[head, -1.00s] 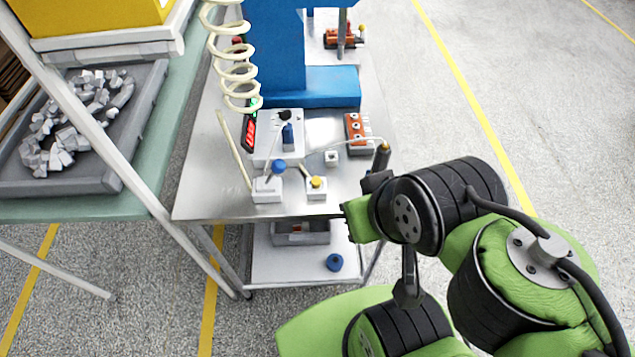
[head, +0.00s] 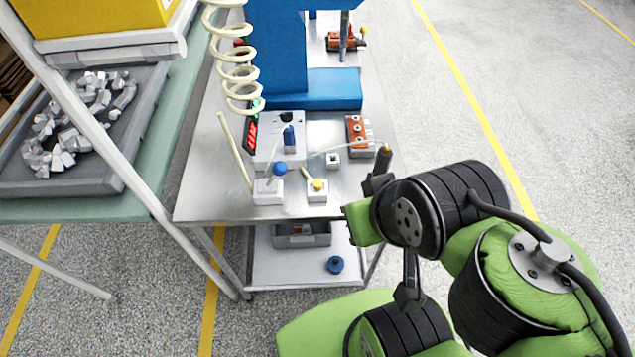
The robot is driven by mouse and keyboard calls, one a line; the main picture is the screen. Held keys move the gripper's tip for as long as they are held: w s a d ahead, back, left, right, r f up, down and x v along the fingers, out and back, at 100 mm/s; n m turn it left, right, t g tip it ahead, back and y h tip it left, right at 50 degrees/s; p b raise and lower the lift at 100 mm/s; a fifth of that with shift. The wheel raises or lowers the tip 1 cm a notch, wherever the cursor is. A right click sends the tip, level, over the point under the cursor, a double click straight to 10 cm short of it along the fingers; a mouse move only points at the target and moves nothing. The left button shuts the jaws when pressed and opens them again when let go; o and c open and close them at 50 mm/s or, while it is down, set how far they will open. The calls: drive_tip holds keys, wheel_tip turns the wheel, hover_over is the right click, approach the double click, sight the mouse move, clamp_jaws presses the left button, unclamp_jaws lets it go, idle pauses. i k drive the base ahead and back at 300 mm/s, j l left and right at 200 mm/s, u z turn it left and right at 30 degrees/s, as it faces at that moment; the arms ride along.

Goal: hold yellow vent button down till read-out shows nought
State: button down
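The yellow vent button (head: 318,185) sits on a small white box (head: 317,198) near the front edge of the metal bench. Nothing touches it in this view. The read-out (head: 251,136) is a dark panel with red lit characters, seen at a steep slant, so I cannot read its figures. My arm comes in from the right, with its wrist to the right of the yellow button and apart from it. My gripper (head: 376,184) shows only as a small dark part beyond the wrist. Its fingers are mostly hidden, so I cannot tell whether it is open.
Behind are a grey unit (head: 264,152), an orange-topped block (head: 356,127) and a blue stand (head: 316,88). A coiled hose (head: 236,72) hangs at left. A thin pale cable crosses the bench.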

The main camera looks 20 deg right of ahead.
sight(316, 184)
drive_tip(key=j, duration=1.25)
